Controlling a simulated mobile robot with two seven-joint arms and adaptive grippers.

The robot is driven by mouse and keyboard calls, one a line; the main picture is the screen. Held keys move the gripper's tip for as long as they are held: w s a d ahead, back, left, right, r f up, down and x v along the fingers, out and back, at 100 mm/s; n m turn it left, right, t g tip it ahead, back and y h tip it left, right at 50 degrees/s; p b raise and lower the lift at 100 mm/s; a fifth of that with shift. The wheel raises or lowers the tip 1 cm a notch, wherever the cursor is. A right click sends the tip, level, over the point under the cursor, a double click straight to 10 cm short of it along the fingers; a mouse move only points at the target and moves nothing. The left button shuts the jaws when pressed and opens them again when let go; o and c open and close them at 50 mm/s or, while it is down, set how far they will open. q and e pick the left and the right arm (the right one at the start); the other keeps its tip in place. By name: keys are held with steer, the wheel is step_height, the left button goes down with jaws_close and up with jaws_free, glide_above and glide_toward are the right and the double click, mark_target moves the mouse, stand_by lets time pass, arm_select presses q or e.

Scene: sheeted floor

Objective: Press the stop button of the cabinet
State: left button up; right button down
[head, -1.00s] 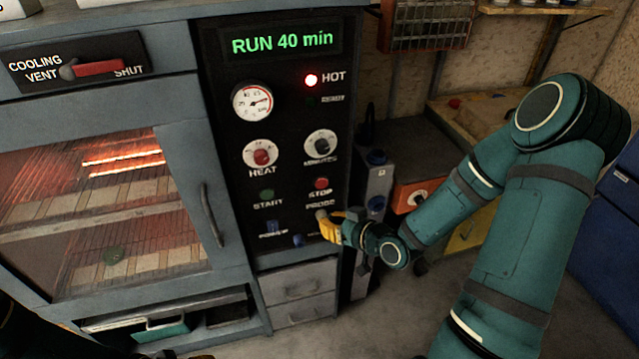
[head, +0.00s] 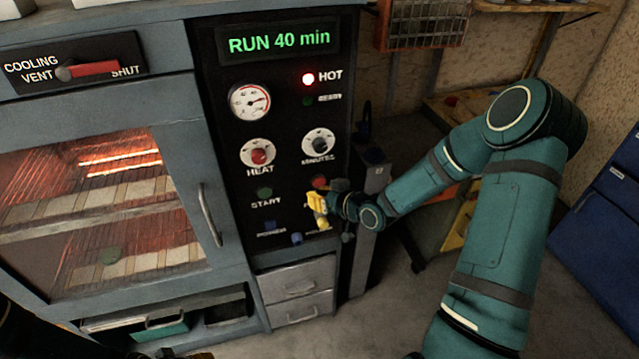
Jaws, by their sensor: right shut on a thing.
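The cabinet's black control panel (head: 235,120) stands in the middle of the head view. Its red stop button (head: 319,181) sits at the lower right of the panel, right of the green start button (head: 265,193). My right gripper (head: 322,205) is in front of the panel, just below and right of the stop button, and covers the STOP label. I cannot tell whether the gripper touches the panel.
The display (head: 279,41) reads RUN 40 min and the red HOT lamp (head: 308,79) is lit. The glowing oven door (head: 100,205) is closed, with its handle (head: 210,215) beside the panel. A grey post (head: 368,225) stands close right of the cabinet.

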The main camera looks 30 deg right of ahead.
steer(key=shift+w, duration=0.15)
stand_by(1.4)
steer(key=shift+w+d, duration=0.1)
steer(key=shift+w, duration=0.2)
steer(key=shift+w+d, duration=0.1)
steer(key=shift+w, duration=0.3)
stand_by(0.6)
stand_by(0.3)
steer(key=shift+s+a, duration=0.2)
steer(key=shift+s, duration=0.6)
steer(key=s, duration=0.2)
steer(key=s+a+b, duration=0.1)
steer(key=s, duration=0.2)
steer(key=shift+a, duration=0.1)
stand_by(0.8)
